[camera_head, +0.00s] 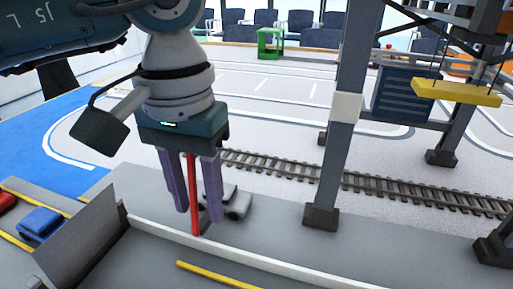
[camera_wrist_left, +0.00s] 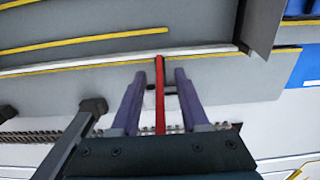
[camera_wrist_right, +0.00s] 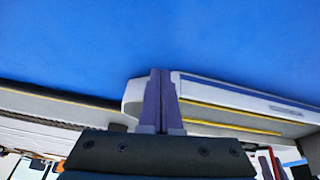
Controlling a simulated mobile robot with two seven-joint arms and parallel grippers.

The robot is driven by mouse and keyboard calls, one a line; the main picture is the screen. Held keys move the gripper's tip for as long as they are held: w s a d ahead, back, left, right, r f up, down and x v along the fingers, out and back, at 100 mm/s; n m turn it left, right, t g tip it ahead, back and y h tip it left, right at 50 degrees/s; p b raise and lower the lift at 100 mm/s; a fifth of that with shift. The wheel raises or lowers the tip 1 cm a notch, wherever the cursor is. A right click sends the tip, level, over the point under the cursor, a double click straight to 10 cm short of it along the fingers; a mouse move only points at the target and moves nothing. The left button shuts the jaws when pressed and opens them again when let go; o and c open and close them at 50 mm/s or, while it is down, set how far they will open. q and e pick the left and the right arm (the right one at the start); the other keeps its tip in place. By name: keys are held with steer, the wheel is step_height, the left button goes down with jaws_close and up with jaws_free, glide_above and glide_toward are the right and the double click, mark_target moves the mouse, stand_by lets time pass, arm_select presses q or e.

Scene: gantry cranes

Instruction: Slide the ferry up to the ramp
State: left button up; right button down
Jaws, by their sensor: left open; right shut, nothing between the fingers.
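The ferry's grey deck (camera_head: 150,262) with a yellow stripe and a white side wall (camera_head: 270,262) fills the bottom of the head view. A grey plate (camera_head: 85,240) stands tilted at its left end; I take it for the ramp or a ferry flap, but cannot tell which. A thin red post (camera_head: 194,190) rises at the white wall. My left gripper (camera_head: 198,217) points down, open, with the post between its fingers; the left wrist view shows the post (camera_wrist_left: 160,95) there too. My right gripper (camera_wrist_right: 158,72) is shut and empty, over blue surface beside a white-edged body (camera_wrist_right: 240,98).
A blue car (camera_head: 41,223) and a red car (camera_head: 5,202) stand on striped lanes at the left.

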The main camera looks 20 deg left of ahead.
mark_target(189, 156)
arm_select(q)
step_height(189, 156, up, 10)
steer(key=shift+f+p, duration=0.2)
steer(key=shift+p, duration=0.1)
arm_select(e)
steer(key=shift+r, duration=0.3)
